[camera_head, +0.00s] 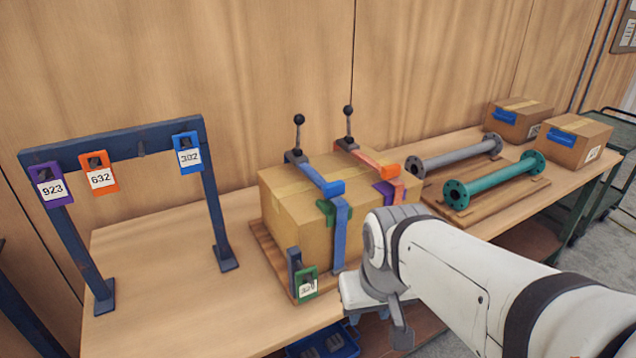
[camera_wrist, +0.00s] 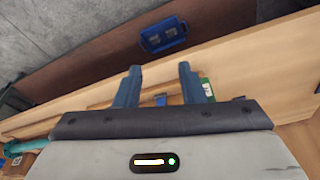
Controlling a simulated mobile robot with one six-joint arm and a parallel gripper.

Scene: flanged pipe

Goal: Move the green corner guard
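A green corner guard (camera_head: 326,209) sits on the top front edge of a strapped cardboard box (camera_head: 295,218), under the blue strap (camera_head: 341,228). A purple guard (camera_head: 384,191) sits at the orange strap. My gripper (camera_wrist: 162,76) has its two blue fingers apart with nothing held between them. In the head view my wrist hides most of it, at the table's front edge, right of and below the box. A green tag (camera_head: 306,284) hangs on a short post by the box's front left corner.
A dark rack (camera_head: 130,142) at the left carries purple, orange and blue number tags. Grey (camera_head: 455,156) and teal (camera_head: 495,183) flanged pipes lie at the right, with cardboard boxes behind. A blue bin (camera_wrist: 163,35) is below the table edge.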

